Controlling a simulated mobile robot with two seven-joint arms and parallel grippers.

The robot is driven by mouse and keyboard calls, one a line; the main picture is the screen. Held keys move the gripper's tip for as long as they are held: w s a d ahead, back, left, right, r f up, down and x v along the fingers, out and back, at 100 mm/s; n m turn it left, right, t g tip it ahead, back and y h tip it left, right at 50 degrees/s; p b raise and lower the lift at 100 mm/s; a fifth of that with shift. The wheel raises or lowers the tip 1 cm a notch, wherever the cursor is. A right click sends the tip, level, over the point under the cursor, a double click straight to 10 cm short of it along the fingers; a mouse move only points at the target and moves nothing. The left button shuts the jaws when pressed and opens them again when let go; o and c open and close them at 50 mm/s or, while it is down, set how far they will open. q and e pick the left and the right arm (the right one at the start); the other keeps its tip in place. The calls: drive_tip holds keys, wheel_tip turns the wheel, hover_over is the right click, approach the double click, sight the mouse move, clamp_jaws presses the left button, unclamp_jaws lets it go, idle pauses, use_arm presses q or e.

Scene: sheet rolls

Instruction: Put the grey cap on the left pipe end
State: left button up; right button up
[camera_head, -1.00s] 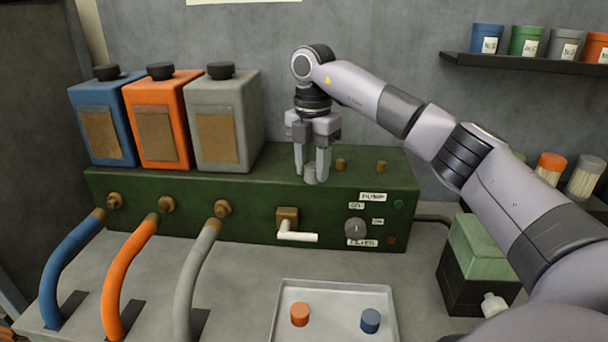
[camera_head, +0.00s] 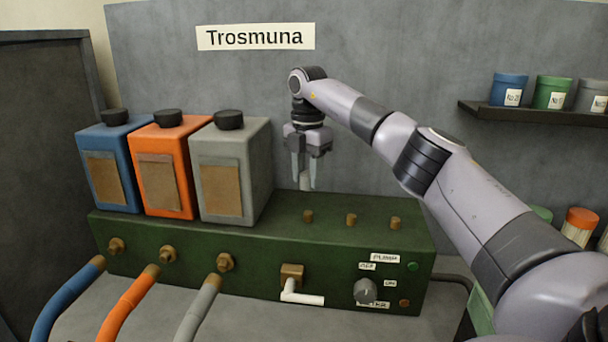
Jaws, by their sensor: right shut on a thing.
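Three short brass pipe ends stand in a row on top of the green pump box (camera_head: 270,258). The left pipe end (camera_head: 308,216) is bare, as are the middle one (camera_head: 351,220) and the right one (camera_head: 396,223). My right gripper (camera_head: 304,183) points down above and slightly behind or over the left pipe end. It is shut on the grey cap (camera_head: 305,182), which shows as a pale piece between the fingers, partly hidden by them. A gap shows between the cap and the pipe end. My left gripper is not in view.
Blue (camera_head: 110,170), orange (camera_head: 165,170) and grey (camera_head: 235,140) tanks stand at the left on the box. A white-handled valve (camera_head: 300,298) and a grey knob (camera_head: 367,291) are on its front. A shelf (camera_head: 540,113) with pots hangs at the right.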

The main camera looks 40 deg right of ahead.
sight(307, 212)
drive_tip(key=shift+f, duration=4.15)
drive_tip(key=o, duration=1.1)
drive_tip(key=shift+r+b, duration=0.5)
drive_tip(key=shift+r, duration=3.1)
